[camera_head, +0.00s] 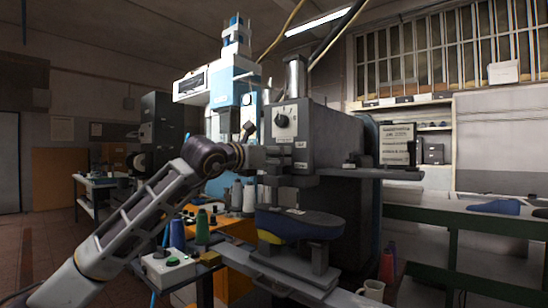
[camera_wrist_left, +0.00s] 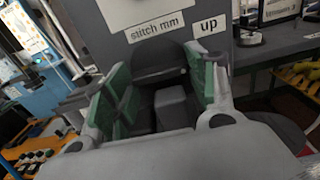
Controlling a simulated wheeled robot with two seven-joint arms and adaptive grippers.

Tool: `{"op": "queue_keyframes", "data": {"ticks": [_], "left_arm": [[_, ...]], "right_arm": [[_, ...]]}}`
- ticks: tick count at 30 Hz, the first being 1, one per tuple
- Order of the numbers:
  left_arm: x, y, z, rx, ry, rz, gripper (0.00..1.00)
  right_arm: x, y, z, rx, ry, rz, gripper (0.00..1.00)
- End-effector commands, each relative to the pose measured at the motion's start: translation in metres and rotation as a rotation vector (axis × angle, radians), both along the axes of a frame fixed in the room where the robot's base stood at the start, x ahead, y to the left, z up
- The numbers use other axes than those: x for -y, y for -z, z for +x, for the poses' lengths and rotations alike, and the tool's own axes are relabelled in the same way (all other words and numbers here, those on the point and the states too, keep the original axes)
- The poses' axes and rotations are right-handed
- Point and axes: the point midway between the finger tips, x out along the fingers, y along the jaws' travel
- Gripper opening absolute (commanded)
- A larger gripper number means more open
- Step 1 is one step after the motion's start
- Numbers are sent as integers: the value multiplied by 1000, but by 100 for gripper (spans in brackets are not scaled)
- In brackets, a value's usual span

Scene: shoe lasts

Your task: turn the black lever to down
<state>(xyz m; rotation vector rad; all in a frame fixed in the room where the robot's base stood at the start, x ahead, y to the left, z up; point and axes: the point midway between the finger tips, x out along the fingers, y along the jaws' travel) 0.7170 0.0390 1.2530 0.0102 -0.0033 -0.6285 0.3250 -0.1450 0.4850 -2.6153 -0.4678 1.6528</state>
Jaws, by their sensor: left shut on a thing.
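The black lever (camera_wrist_left: 160,62) shows in the left wrist view between the green-padded fingers of my left gripper (camera_wrist_left: 165,88), below the labels "stitch mm" and "up". My left gripper (camera_head: 262,157) is shut on it. In the head view the gripper reaches the front of the dark grey machine (camera_head: 330,140) from the left, under the round dial (camera_head: 282,120); the lever cannot be made out there. The lever's exact angle is partly hidden by the fingers. My right gripper is in neither view.
A blue shoe last (camera_head: 300,224) sits on the machine's support below the gripper. A green-framed bench (camera_head: 470,222) is at the right.

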Motion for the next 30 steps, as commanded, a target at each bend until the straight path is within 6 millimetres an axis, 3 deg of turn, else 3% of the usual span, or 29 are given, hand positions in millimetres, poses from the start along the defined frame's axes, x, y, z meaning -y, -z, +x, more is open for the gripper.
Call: {"op": "queue_keyframes", "data": {"ticks": [5, 6, 11, 30], "left_arm": [[0, 1, 0, -1, -1, 0, 33], [0, 1, 0, -1, -1, 0, 60], [0, 0, 0, -1, -1, 0, 79], [-8, 0, -9, -1, -1, -2, 79]], "right_arm": [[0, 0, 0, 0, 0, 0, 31], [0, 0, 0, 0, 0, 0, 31], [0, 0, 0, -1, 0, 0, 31], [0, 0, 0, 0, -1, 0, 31]]}}
